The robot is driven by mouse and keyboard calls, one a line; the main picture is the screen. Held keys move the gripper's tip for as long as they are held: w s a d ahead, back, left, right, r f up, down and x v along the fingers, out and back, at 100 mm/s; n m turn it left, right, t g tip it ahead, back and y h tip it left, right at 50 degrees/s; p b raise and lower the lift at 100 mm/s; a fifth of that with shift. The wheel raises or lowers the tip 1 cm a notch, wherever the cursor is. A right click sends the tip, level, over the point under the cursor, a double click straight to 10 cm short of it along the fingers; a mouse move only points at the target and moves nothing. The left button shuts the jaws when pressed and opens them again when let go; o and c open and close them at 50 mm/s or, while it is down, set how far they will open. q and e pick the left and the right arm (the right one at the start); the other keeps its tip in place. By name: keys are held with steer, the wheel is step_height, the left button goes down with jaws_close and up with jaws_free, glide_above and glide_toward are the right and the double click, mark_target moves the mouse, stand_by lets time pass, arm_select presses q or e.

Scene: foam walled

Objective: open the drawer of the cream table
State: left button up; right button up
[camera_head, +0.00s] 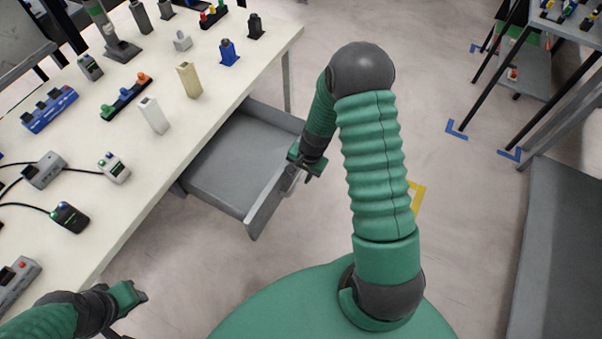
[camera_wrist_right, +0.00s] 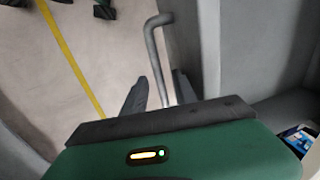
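The cream table (camera_head: 205,110) fills the left of the head view. My right gripper (camera_head: 292,183) is at the outer face of the drawer front. In the right wrist view, the bent metal drawer handle (camera_wrist_right: 153,50) runs between the two fingers of my right gripper (camera_wrist_right: 160,85). The fingers are apart, and narrow gaps show beside the bar. My left gripper (camera_head: 138,293) is low at the left, near the table's front edge, away from the drawer; its finger opening is not clear.
Several small devices and blocks stand on the tabletop, among them a blue block (camera_head: 229,54) and a beige block (camera_head: 188,80). A grey surface (camera_head: 560,250) and a dark-legged rack (camera_head: 490,60) stand at the right.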

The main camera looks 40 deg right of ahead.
steer(key=shift+a, duration=0.1)
step_height(320, 180, up, 16)
steer(key=s+d+p, duration=0.1)
steer(key=s+p, duration=0.2)
steer(key=shift+d+r, duration=0.15)
steer(key=shift+r, duration=0.05)
